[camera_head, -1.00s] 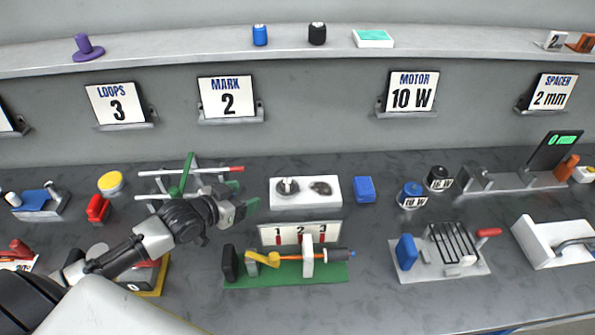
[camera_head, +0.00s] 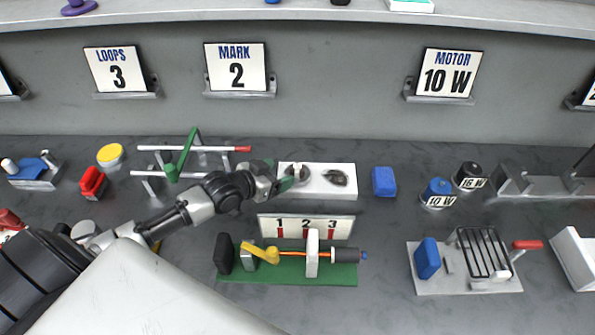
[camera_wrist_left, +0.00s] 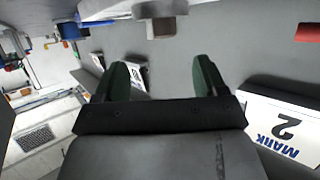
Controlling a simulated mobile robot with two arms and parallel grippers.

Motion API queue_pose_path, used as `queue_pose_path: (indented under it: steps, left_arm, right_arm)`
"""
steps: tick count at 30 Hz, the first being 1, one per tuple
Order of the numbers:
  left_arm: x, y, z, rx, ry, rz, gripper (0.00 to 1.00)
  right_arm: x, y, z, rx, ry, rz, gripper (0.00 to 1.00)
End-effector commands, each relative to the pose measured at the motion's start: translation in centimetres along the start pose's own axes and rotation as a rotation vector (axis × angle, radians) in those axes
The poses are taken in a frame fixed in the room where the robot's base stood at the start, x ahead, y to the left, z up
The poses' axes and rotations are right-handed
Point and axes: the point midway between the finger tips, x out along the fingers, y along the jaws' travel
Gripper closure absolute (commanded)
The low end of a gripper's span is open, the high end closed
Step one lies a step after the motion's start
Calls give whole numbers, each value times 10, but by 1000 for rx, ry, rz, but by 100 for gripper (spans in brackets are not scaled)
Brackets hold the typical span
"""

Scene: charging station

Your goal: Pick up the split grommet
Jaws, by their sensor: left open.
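No part is labelled as the split grommet; two small grey pieces sit on a white block (camera_head: 318,192) in the head view. One is a round grey piece (camera_head: 299,171) at the block's left end, the other a dark irregular piece (camera_head: 337,177) to its right. I cannot tell for sure which is the grommet. My left gripper (camera_head: 279,176) is open, with its green fingertips at the block's left end, close beside the round piece. In the left wrist view the green fingers (camera_wrist_left: 162,82) stand apart with nothing visible held between them. My right gripper is not in view.
A green-based fixture (camera_head: 290,272) with a "1 2 3" plate (camera_head: 305,227) stands in front of the white block. A rack with rods (camera_head: 185,160) is left, a blue block (camera_head: 384,181) right. The MARK 2 sign (camera_head: 236,68) hangs behind.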

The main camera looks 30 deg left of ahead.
Motion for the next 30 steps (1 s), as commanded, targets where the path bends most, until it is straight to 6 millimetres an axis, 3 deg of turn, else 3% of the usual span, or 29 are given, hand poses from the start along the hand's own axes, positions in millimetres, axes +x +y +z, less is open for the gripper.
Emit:
queue_pose_path:
  steps: [8,18,27,30]
  left_arm:
    - [20,0,-1,-1,1,1,28]
    - [61,-3,2,0,1,0,28]
    - [65,-2,3,1,0,1,28]
    - [65,-2,3,1,0,1,43]
  right_arm:
    - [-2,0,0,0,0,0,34]
    - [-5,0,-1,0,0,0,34]
    - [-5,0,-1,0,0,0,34]
    - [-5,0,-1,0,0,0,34]
